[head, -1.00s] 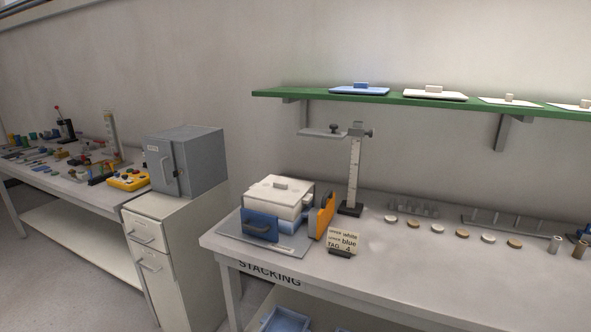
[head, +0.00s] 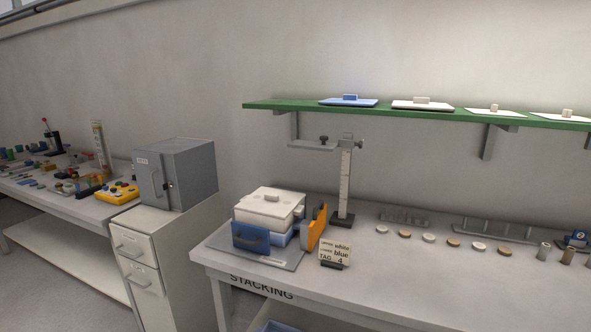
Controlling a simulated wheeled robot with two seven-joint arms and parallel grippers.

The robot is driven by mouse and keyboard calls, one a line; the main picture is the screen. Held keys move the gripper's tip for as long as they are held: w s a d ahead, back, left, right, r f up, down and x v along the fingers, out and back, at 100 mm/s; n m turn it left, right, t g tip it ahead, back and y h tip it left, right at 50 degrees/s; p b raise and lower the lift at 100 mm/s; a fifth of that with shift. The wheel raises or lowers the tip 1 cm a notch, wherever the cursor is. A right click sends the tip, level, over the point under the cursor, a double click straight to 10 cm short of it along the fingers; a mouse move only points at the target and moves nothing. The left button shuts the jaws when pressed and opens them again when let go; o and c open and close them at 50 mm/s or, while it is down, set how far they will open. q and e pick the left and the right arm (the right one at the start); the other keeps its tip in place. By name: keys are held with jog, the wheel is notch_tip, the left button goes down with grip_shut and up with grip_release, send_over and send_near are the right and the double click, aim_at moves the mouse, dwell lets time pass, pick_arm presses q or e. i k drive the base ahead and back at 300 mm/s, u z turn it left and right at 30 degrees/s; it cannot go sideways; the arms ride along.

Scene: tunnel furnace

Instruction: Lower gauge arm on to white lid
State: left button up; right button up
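The gauge arm (head: 312,146) is a flat grey bar with a dark knob. It sticks out to the left from near the top of an upright scale post (head: 345,182) on a black base. Neither of my grippers shows in the head view.
A grey plate (head: 225,250) lies under the boxes. An orange upright piece (head: 314,229) and a tag card (head: 335,254) stand right of them. A green shelf (head: 450,114) with lids hangs above. Several small discs (head: 428,238) line the bench. A grey cabinet (head: 177,174) stands left.

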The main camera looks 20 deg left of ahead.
aim_at(323, 146)
jog(key=z, duration=3.25)
jog(key=k, duration=1.25)
jog(key=u, duration=1.9)
